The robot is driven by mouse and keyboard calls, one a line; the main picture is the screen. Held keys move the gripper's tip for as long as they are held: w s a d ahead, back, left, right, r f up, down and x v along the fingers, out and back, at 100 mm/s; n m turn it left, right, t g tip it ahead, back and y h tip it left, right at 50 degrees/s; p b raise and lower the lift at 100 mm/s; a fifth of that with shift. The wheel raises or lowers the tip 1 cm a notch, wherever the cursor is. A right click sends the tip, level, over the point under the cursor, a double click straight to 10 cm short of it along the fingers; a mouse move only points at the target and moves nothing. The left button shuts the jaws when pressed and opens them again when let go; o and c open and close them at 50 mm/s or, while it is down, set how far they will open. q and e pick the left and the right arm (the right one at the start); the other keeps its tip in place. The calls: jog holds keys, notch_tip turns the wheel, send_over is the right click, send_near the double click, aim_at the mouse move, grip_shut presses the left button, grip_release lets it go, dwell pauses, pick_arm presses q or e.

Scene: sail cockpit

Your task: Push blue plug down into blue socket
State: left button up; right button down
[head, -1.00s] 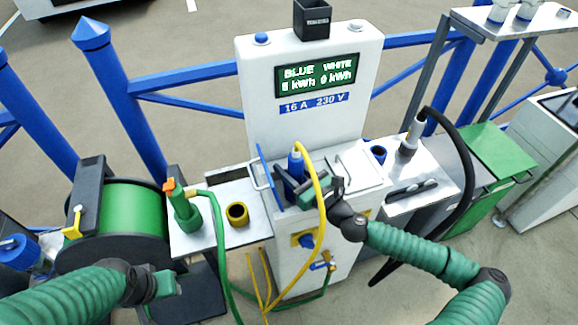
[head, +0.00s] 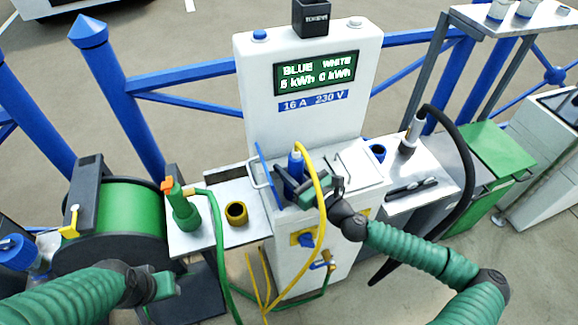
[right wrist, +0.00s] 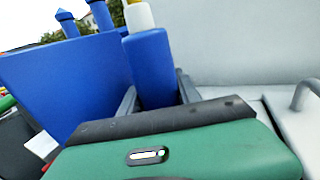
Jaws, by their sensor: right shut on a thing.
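The blue plug (head: 295,163) stands roughly upright at the left part of the pedestal top, with a yellow cable looping from its upper end. My right gripper (head: 298,186) is shut on the plug; the right wrist view also shows the blue plug (right wrist: 152,68) between the two dark fingers. The blue socket is hidden under the plug and gripper, and I cannot tell how deep the plug sits. An open blue lid (head: 265,175) stands just left of the plug. My left gripper (head: 165,286) is low at the left, away from the plug; its fingers are not clear.
The pedestal display (head: 317,73) reads BLUE 5 kWh, WHITE 0 kWh. A closed white lid (head: 352,170) is right of the plug. A green nozzle (head: 184,210) and yellow cup (head: 237,213) stand on the left shelf. A black hose (head: 463,160) arches at the right.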

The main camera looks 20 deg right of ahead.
jog(key=c, duration=1.1)
grip_release()
jog(key=shift+s, duration=0.1)
jog(key=shift+b+v, duration=0.85)
jog(key=shift+v, duration=4.55)
